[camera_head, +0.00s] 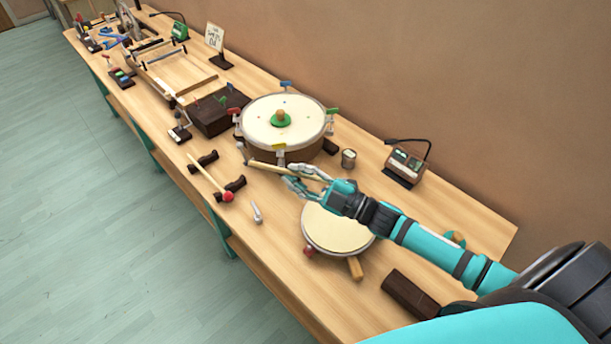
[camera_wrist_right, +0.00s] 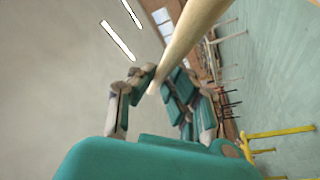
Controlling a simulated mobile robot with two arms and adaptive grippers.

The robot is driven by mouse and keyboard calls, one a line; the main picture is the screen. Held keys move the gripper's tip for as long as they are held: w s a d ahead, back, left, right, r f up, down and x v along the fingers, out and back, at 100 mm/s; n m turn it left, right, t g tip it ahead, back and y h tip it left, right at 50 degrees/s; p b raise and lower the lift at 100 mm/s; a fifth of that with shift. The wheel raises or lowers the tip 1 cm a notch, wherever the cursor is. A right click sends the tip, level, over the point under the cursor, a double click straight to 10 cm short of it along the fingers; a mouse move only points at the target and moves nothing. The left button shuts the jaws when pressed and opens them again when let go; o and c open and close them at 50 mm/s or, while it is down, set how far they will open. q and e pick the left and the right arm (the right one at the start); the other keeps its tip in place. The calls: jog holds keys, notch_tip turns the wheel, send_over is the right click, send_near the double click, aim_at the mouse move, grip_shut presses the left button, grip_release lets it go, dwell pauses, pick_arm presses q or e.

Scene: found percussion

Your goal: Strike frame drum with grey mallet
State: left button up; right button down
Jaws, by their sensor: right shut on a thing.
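My right gripper (camera_head: 305,182) is shut on the wooden stick of the grey mallet (camera_head: 265,166), holding it above the table between the two drums. The stick points left, and its small grey head (camera_head: 241,148) is near the left front of the large drum (camera_head: 262,108). The stick also shows large in the right wrist view (camera_wrist_right: 190,40), running up from between the fingers (camera_wrist_right: 155,88). The smaller, shallow drum (camera_head: 332,230), likely the frame drum, lies with its pale head up, below and right of my gripper. My forearm covers part of its far edge. My left gripper is not in view.
A red-headed mallet (camera_head: 208,177) rests on dark cradles (camera_head: 234,184) at the left. A small metal cup (camera_head: 348,158) and a device with a bent arm (camera_head: 404,165) stand behind my gripper. A dark block (camera_head: 409,295) lies near the front right.

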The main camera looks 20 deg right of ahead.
jog(key=shift+s+a+r, duration=0.1)
jog(key=shift+a, duration=0.05)
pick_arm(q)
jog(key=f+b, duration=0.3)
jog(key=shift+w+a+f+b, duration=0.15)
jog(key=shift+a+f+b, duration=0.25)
pick_arm(e)
notch_tip(320, 180, down, 5)
jog(key=shift+f, duration=0.1)
pick_arm(q)
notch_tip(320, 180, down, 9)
jog(key=b, duration=0.9)
pick_arm(e)
notch_tip(320, 180, down, 7)
jog(key=d+m+t, duration=0.1)
jog(key=d+m, duration=0.1)
pick_arm(q)
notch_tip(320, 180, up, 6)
jog(key=p, duration=0.6)
pick_arm(e)
notch_tip(320, 180, up, 7)
